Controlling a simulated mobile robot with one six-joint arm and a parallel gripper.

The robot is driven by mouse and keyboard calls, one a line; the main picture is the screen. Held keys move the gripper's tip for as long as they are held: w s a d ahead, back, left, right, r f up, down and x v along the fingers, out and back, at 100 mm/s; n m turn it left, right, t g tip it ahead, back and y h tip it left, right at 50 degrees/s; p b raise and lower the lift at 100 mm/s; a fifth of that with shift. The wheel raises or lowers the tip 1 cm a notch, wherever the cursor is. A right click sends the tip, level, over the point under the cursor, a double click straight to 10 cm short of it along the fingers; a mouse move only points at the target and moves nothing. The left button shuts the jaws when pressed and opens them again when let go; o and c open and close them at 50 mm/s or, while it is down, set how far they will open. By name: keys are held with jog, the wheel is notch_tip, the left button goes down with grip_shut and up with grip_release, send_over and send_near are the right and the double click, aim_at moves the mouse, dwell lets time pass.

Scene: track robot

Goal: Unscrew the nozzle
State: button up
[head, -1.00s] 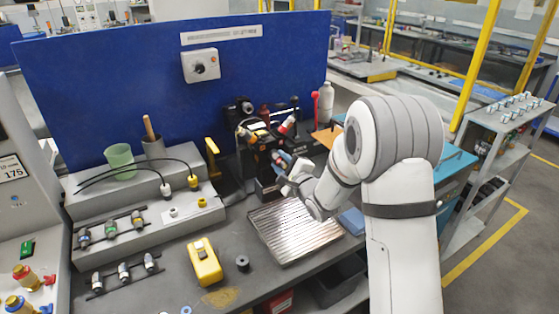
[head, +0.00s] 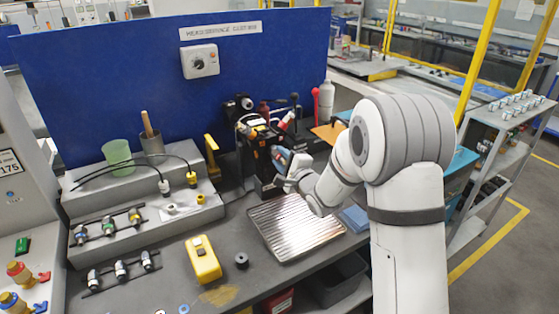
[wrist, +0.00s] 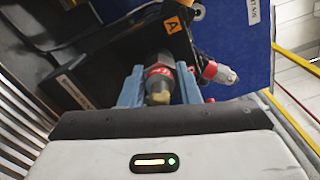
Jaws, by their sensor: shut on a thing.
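The nozzle (wrist: 159,84), with a red collar and a dull brass-coloured tip, sits between the two blue fingers of my gripper (wrist: 158,92). The fingers are shut on it from both sides. Its far end runs towards a dark fixture marked with an orange "A" label (wrist: 174,25); I cannot tell how far it is threaded in. In the head view my gripper (head: 281,158) is at the front of the black fixture (head: 255,140), and the held nozzle is hidden there. A second red and silver nozzle (wrist: 219,72) points out to the right, apart from my fingers.
A ribbed metal tray (head: 295,226) lies below my wrist. A yellow meter (head: 203,260) and a black ring (head: 241,260) lie to its left. A blue panel (head: 120,75) stands behind the bench.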

jog(key=shift+f+n+b, duration=0.1)
jog(key=shift+n+b, duration=2.6)
jog(key=shift+n, duration=0.2)
jog(key=n+b, duration=0.3)
jog(key=shift+n+b, duration=0.4)
jog(key=shift+n, duration=0.1)
jog(key=shift+n+b, duration=1)
jog(key=shift+b, duration=0.05)
jog(key=n+b, duration=0.5)
jog(key=shift+n, duration=0.4)
jog(key=n+b, duration=0.3)
jog(key=shift+n+b, duration=0.5)
jog(key=shift+n, duration=0.1)
